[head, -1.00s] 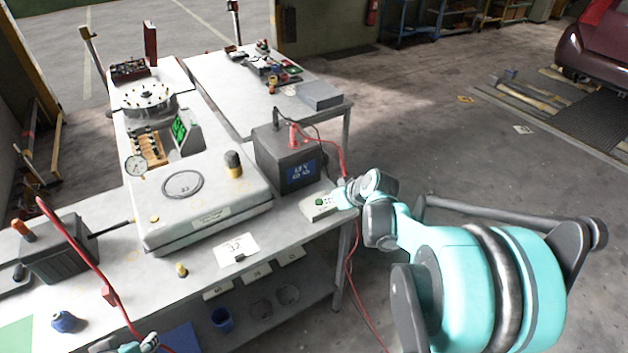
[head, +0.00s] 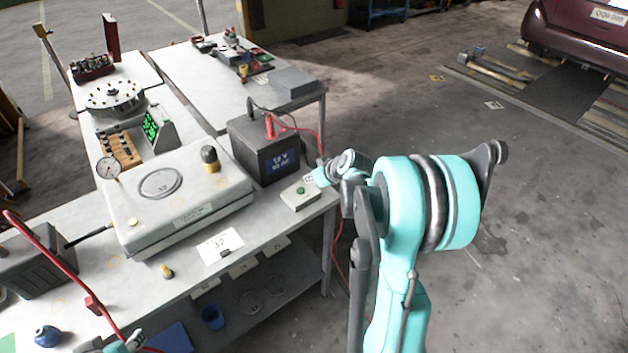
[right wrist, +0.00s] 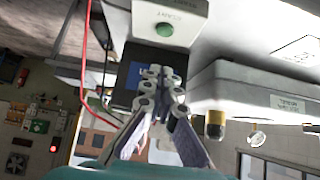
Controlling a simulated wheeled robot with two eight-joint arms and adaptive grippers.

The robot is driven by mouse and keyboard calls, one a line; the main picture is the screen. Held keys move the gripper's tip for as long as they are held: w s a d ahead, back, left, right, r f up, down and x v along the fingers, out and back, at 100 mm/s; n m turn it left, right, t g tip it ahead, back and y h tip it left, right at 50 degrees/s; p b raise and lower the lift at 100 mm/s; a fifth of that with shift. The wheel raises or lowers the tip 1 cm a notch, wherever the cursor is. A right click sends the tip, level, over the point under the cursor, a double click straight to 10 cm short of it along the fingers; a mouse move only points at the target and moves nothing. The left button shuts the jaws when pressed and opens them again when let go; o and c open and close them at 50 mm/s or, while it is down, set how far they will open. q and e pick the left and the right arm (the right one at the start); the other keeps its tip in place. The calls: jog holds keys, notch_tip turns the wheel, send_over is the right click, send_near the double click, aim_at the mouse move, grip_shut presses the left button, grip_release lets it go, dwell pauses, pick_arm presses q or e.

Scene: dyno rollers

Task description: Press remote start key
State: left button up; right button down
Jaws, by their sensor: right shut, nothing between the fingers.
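The remote start box (head: 301,195) is a small pale box with a green key (head: 300,190) on top. It sits at the right end of the workbench, in front of a dark battery-like box. In the right wrist view its green key (right wrist: 164,29) shows at the top, beside upside-down lettering. My right gripper (head: 318,177) is at the box's back right edge. In the right wrist view its fingers (right wrist: 160,75) are together and empty, with their tips below the key in the picture; contact cannot be told. My left gripper (head: 125,346) is cut off at the bottom edge, its fingers unclear.
The dark box (head: 265,148) with a blue display and red and black leads stands just behind. A large pale scale-like unit (head: 180,195) is to the left. A number card (head: 220,246) lies in front.

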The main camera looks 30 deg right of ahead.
aim_at(299, 188)
jog(key=b+x, duration=0.1)
jog(key=x, duration=0.5)
jog(key=shift+s+f, duration=0.1)
jog(key=shift+f, duration=0.05)
notch_tip(299, 188, down, 2)
jog(key=shift+s+f+b, duration=0.1)
jog(key=shift+b, duration=0.55)
jog(key=shift+f, duration=0.55)
